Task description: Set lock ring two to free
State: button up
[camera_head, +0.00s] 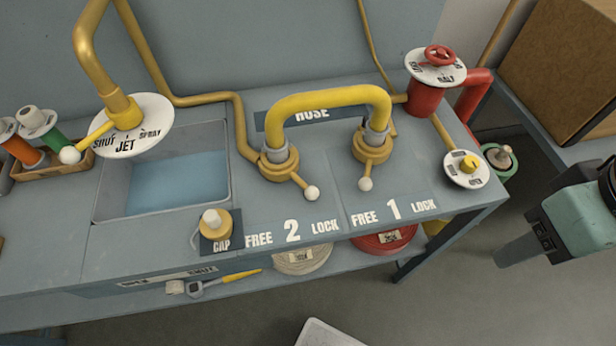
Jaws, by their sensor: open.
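Lock ring two (280,163) is a brass collar around the left end of the yellow hose (330,97). Its short lever ends in a white ball (312,193) and points to the lower right, towards the word LOCK (325,227). The word FREE (259,239) is left of the printed 2. Lock ring one (372,147) is around the hose's right end, its white-ball lever pointing towards the front. My gripper (518,250) is at the far right, off the bench's front right corner, open and well apart from both rings.
A capped brass fitting (215,224) stands left of FREE 2. A sink (165,180) and brass spout (95,55) are further left. A red valve (427,92) and yellow-knobbed dial (467,168) stand right of the hose. Coiled hoses (302,262) lie on the lower shelf.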

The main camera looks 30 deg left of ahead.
aim_at(311, 194)
jog(key=l+u, duration=0.1)
jog(key=u, duration=1.2)
